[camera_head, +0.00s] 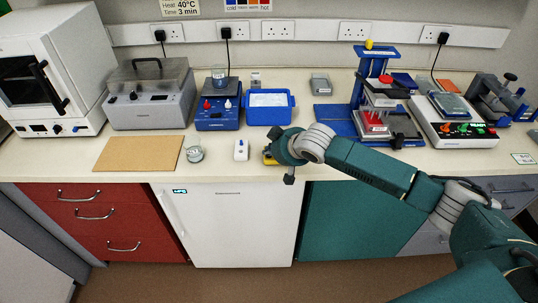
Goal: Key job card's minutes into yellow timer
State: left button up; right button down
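The job card (180,8) is on the wall at the top, partly cut off by the picture edge; it reads heat 40°C and time 3 min. The yellow timer (267,159) is near the front edge of the bench, mostly hidden behind my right gripper. My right gripper (276,153) is over the timer, its arm reaching in from the right. The timer's display and buttons are not visible. My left gripper is not in view.
A blue tray (267,116) and a blue hotplate unit (219,119) are behind. A blue press stand (374,100) is at right. A brown board (138,154) lies at front left.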

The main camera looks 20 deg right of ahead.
aim_at(269, 158)
jog(key=shift+f, duration=0.2)
dwell(0.5)
jog(key=shift+r+p, duration=0.7)
jog(key=shift+p, duration=0.2)
notch_tip(269, 158, up, 6)
jog(key=p, duration=0.6)
jog(key=shift+f, duration=0.1)
dwell(1.5)
